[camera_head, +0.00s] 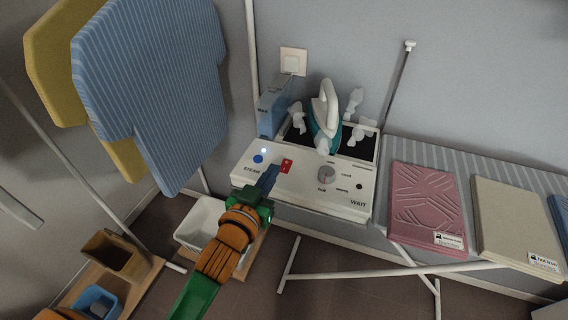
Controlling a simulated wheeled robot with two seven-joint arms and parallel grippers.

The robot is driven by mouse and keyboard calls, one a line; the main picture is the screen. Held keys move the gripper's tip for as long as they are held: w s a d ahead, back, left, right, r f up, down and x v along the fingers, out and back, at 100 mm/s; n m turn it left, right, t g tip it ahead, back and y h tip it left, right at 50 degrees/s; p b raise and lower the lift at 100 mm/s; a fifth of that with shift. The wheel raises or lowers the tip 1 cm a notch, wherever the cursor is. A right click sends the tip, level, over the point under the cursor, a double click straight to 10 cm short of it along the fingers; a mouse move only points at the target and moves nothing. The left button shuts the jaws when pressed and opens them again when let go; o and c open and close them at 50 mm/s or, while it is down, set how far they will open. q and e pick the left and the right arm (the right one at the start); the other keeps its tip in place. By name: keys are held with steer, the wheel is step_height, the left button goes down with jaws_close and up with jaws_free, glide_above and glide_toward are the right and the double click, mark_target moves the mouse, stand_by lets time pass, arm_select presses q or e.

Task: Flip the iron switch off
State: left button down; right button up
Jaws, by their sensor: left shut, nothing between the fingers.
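The iron (326,118), teal and white, stands on a dark tray area behind a white control panel (300,185). On the panel are a small red switch (286,166), a blue button (258,159) by the word STEAM, and a round dial (326,174). My left gripper (270,177) is shut and empty, its blue fingertips over the panel just left of and below the red switch. I cannot tell whether they touch the panel. The switch is at least mostly visible; its on or off position is too small to tell.
A blue box (273,104) stands left of the iron. A pink folded cloth (428,204) and a beige one (514,222) lie on the ironing board at right. Striped and yellow shirts hang at left. A white bin (202,222) sits below the panel.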

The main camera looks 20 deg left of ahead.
arm_select(q)
glide_above(284, 170)
steer(key=shift+s+f, duration=0.15)
steer(key=shift+f, duration=0.3)
step_height(284, 170, down, 3)
steer(key=shift+f, duration=0.55)
